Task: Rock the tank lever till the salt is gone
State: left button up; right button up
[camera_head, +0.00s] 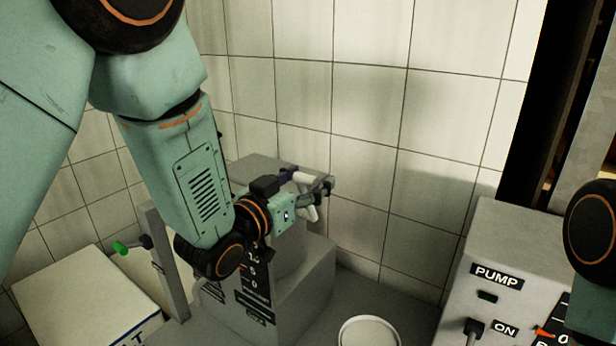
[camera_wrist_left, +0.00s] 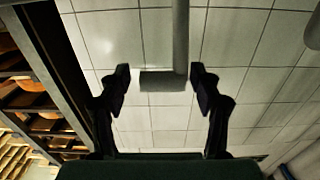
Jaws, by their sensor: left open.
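The grey tank (camera_head: 310,275) stands against the tiled wall in the head view, with a numbered scale on its front, partly hidden by my arm. My left gripper (camera_head: 309,182) is at the tank's upper right, jaws open. A pale bar (camera_head: 309,206) shows at its fingers. A green-knobbed handle (camera_head: 121,248) sits on a grey post left of the tank. No salt shows.
A white box (camera_head: 75,298) with partly cut-off lettering stands at lower left. A white round container (camera_head: 369,331) is at the bottom centre. A grey pump box (camera_head: 470,265) with a switch stands at right, beside my right arm. Shelves of cheese wheels (camera_wrist_left: 38,87) show in the wrist view.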

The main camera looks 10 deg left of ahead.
pick_arm(q)
jog(key=shift+s+a+r, duration=0.1)
jog(key=shift+a+r, duration=0.05)
jog(key=shift+a, duration=0.05)
jog(key=shift+w+d+f, duration=0.2)
jog(key=shift+w+d, duration=0.05)
jog(key=shift+w, duration=0.2)
jog(key=shift+c, duration=1.4)
jog(key=shift+s+a, duration=0.2)
jog(key=c, duration=0.4)
grip_shut()
